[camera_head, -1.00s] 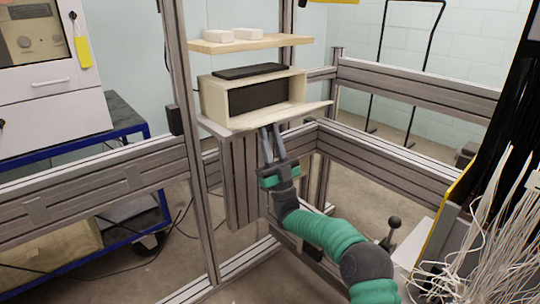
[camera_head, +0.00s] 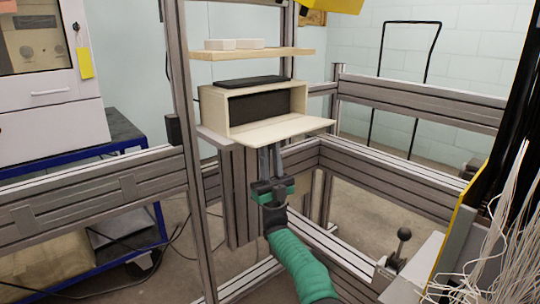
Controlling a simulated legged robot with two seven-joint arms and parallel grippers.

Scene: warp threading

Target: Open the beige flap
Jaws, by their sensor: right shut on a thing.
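The beige flap (camera_head: 290,130) is folded down at the front of the pale wooden box (camera_head: 216,112) and sticks out roughly level. The box's front is uncovered and its dark inside (camera_head: 258,105) shows. My right gripper (camera_head: 270,158) comes from below, with its two grey fingers pointing up to the flap's front edge. It is shut on the flap; the exact contact at the tips is small and hard to see. My left gripper is not in view.
A dark flat object (camera_head: 245,81) lies on the box. A shelf (camera_head: 250,54) with white blocks is above it. Metal frame posts (camera_head: 190,150) and rails (camera_head: 420,105) surround the box. White threads (camera_head: 500,230) hang at the right. A black-knobbed lever (camera_head: 404,234) stands at lower right.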

